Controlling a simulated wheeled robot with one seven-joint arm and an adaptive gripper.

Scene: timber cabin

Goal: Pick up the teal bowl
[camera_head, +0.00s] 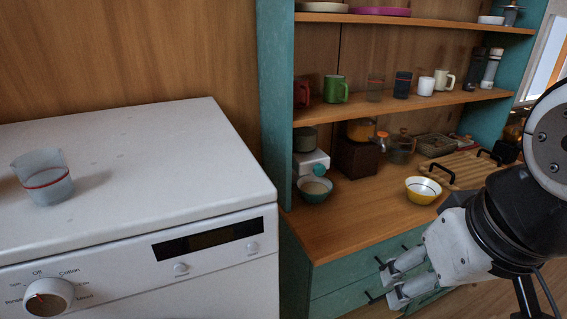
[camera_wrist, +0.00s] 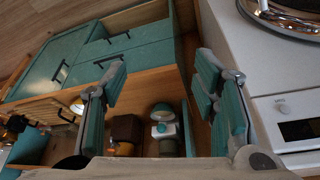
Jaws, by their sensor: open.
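The teal bowl (camera_head: 316,192) stands upright on the wooden counter of the teal cabinet, near its left end, in front of a small white appliance. It is pale inside. In the wrist view the teal bowl (camera_wrist: 162,109) shows between the fingers, beyond them. My gripper (camera_head: 391,284) is open and empty, in front of the cabinet drawers, to the right of and lower in the picture than the bowl. Its two fingers frame an empty gap in the wrist view (camera_wrist: 160,75).
The white appliance (camera_head: 311,162) is right behind the bowl. A yellow-and-white bowl (camera_head: 423,190) stands to the right on the counter. A white washing machine (camera_head: 130,150) with a glass (camera_head: 45,180) is at the left. A shelf (camera_head: 390,107) with mugs hangs above the counter.

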